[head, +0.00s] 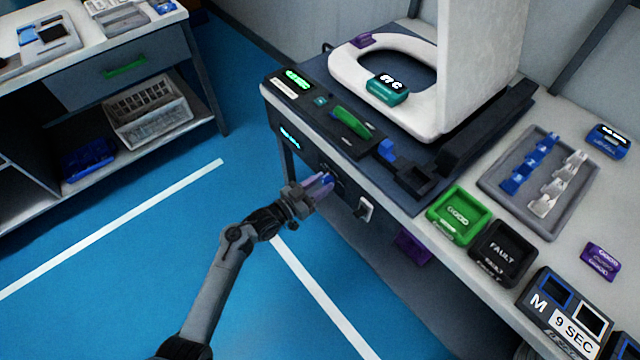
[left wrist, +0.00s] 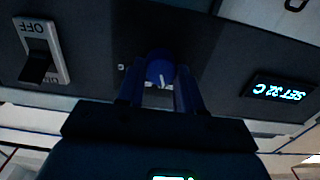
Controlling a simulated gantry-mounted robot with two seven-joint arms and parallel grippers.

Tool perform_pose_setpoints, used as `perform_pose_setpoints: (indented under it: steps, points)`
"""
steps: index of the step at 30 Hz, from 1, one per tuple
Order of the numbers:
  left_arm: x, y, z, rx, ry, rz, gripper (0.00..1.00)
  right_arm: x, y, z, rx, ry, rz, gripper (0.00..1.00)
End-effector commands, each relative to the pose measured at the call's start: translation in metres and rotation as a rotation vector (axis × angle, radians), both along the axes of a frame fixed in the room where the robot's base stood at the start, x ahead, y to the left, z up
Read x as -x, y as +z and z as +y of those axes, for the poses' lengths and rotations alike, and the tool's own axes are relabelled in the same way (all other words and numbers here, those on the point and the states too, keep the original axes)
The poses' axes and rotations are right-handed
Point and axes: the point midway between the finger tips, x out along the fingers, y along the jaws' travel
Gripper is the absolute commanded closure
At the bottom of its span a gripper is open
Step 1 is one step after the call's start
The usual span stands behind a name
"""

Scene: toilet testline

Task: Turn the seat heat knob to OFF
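The seat heat knob (left wrist: 160,70) is a round blue knob with a white pointer mark on the dark front panel of the test bench. In the left wrist view it sits between the two fingers of my left gripper (left wrist: 161,88). The fingers flank it closely; I cannot tell whether they press on it. In the head view my left gripper (head: 320,187) reaches the panel's front from the left, its purple fingers hiding most of the knob. A lit display reading SET 32 C (left wrist: 278,91) is on the same panel. My right gripper is not in view.
A rocker switch (left wrist: 40,52) marked OFF is beside the knob; it also shows in the head view (head: 365,208). Green (head: 460,214) and black FAULT (head: 503,249) trays lie right. The blue floor around my arm is clear.

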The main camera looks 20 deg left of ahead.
Motion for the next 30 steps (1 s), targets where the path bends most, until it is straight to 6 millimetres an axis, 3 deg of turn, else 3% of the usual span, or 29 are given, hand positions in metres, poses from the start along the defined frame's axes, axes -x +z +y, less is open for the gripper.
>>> perform_pose_setpoints:
  steps: [1, 4, 17, 30]
  points:
    - [0.000, 0.000, 0.000, 0.000, 0.000, 0.000, 0.81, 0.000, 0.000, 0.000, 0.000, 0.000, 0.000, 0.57]
    - [0.000, 0.000, 0.000, 0.000, 0.000, 0.000, 0.94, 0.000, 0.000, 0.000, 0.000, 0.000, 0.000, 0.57]
    - [0.000, 0.004, 0.001, 0.091, 0.000, 0.051, 0.94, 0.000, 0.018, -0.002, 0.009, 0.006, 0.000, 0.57]
    - [-0.001, 0.004, 0.002, 0.405, 0.000, 0.223, 0.94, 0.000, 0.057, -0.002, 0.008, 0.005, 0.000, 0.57]
